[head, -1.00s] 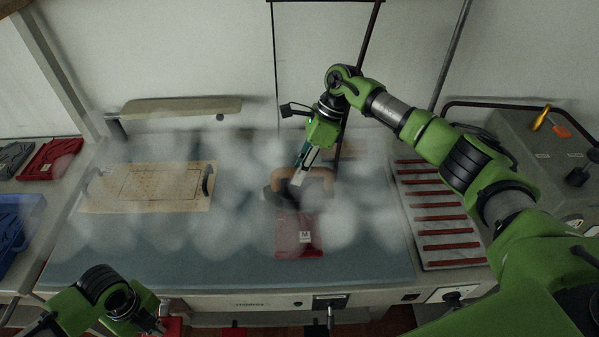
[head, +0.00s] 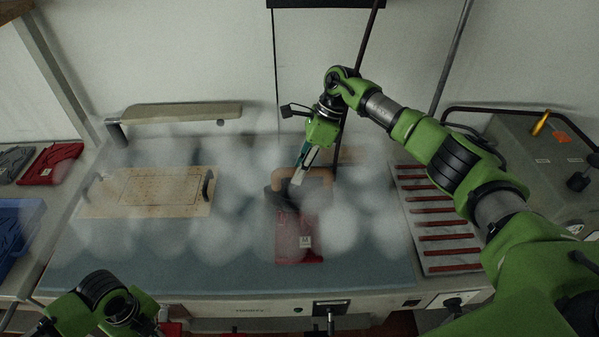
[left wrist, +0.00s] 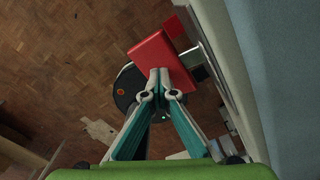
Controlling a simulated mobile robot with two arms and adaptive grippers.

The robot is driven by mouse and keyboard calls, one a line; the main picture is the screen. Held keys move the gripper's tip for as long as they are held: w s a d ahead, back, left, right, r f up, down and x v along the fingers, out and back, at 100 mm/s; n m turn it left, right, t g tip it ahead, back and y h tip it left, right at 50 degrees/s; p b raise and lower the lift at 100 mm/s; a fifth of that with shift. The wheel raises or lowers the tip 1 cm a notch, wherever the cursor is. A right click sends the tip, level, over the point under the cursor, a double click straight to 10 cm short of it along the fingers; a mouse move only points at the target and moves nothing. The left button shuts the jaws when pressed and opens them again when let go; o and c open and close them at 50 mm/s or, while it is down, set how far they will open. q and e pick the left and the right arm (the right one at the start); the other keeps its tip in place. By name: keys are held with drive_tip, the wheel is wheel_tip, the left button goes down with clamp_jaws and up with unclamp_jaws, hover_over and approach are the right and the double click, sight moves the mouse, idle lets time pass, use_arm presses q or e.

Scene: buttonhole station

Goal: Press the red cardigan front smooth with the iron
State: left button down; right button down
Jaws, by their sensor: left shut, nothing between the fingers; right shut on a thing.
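The red cardigan front (head: 298,248) lies flat on the blue-grey pressing surface (head: 150,268), with a small white label on it. The iron has a dark body and a tan handle (head: 322,182); it stands at the cardigan's far end, its near part seeming to overlap the red cloth. My right gripper (head: 297,180) is shut on the iron's handle from above. White steam hides part of the iron, the cloth and the surface. My left gripper shows in the left wrist view (left wrist: 160,75), shut and empty above the floor, in front of a red block-like thing (left wrist: 160,58).
A tan board with a marked rectangle (head: 145,192) lies left on the surface. A rack with red bars (head: 440,238) is at right. A narrow padded arm (head: 180,112) stands at the back left. Folded red cloth (head: 50,164) and a blue bin (head: 20,228) sit far left.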

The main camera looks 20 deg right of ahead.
drive_tip(key=shift+w+r, duration=0.2)
drive_tip(key=shift+w, duration=0.3)
drive_tip(key=shift+s+a, duration=0.1)
drive_tip(key=shift+s, duration=0.4)
drive_tip(key=shift+s+a+f, duration=0.1)
drive_tip(key=shift+s, duration=0.2)
drive_tip(key=shift+s+a, duration=0.2)
drive_tip(key=shift+s, duration=0.55)
drive_tip(key=shift+s+a+f, duration=0.1)
drive_tip(key=shift+s, duration=0.2)
drive_tip(key=shift+s+a, duration=0.2)
drive_tip(key=shift+s, duration=0.4)
drive_tip(key=shift+s+a, duration=0.15)
drive_tip(key=shift+s, duration=0.4)
drive_tip(key=shift+s+f, duration=0.15)
drive_tip(key=shift+s, duration=0.15)
drive_tip(key=shift+s+a, duration=0.2)
drive_tip(key=shift+s, duration=0.3)
drive_tip(key=shift+s+a+f, duration=0.15)
drive_tip(key=shift+s+f, duration=0.05)
drive_tip(key=shift+s, duration=0.45)
